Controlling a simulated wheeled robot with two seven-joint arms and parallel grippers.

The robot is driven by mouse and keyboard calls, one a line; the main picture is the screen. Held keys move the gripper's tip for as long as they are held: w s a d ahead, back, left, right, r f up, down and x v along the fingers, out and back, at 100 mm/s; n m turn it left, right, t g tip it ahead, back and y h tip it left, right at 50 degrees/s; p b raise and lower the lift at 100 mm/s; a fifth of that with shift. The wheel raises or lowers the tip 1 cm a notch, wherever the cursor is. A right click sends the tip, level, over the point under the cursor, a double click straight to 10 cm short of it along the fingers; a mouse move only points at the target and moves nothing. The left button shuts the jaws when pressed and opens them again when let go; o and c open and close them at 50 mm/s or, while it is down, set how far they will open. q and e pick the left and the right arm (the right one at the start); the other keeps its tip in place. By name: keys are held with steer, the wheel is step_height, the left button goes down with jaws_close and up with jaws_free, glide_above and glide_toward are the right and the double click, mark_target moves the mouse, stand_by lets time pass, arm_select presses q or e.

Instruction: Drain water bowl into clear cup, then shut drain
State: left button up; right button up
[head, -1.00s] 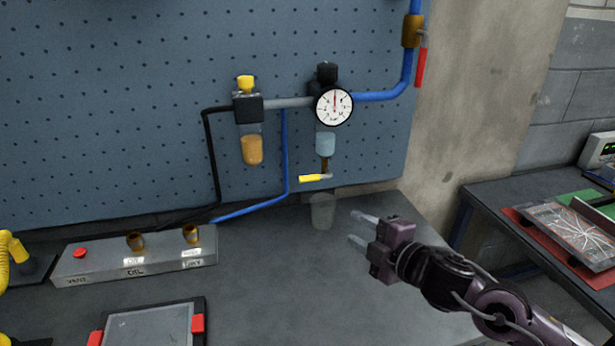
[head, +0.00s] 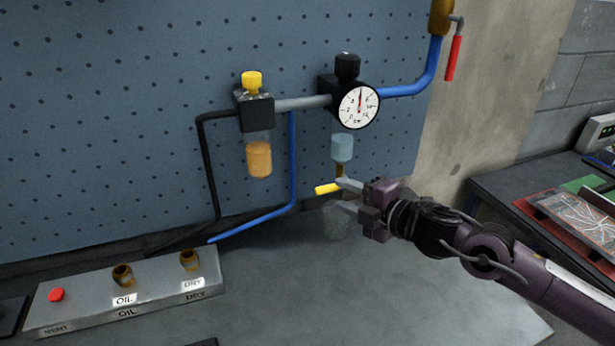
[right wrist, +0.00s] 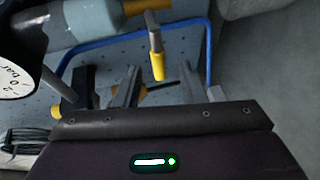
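The light-blue water bowl (head: 342,147) hangs under the regulator with the round gauge (head: 358,106). Its drain lever has a yellow handle (head: 327,189) pointing left, roughly level. The clear cup (head: 336,222) stands on the bench below the drain, partly behind my gripper. My right gripper (head: 341,194) is open beside the lever. In the right wrist view, the yellow handle (right wrist: 158,68) shows between the two spread fingers (right wrist: 157,75), near their tips; I cannot tell whether they touch it. The water bowl (right wrist: 92,20) also shows there. My left gripper is out of view.
An amber oil bowl (head: 259,159) hangs left of the water bowl. A blue hose (head: 291,165) and a black hose (head: 208,165) run down the pegboard. A grey box (head: 130,290) with two brass ports sits at left. A red-handled valve (head: 453,58) is upper right. The bench front is clear.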

mark_target(333, 190)
steer(key=p+x, duration=0.1)
steer(key=x, duration=0.5)
steer(key=shift+w+a+r+p, duration=0.1)
steer(key=shift+a+p, duration=0.1)
steer(key=shift+p, duration=0.2)
steer(key=shift+w+a, duration=0.15)
steer(key=shift+a, duration=0.05)
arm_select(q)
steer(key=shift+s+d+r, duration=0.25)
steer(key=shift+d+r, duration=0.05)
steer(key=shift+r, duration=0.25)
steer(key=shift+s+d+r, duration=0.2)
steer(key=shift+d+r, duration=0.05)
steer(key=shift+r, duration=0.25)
arm_select(e)
jaws_close()
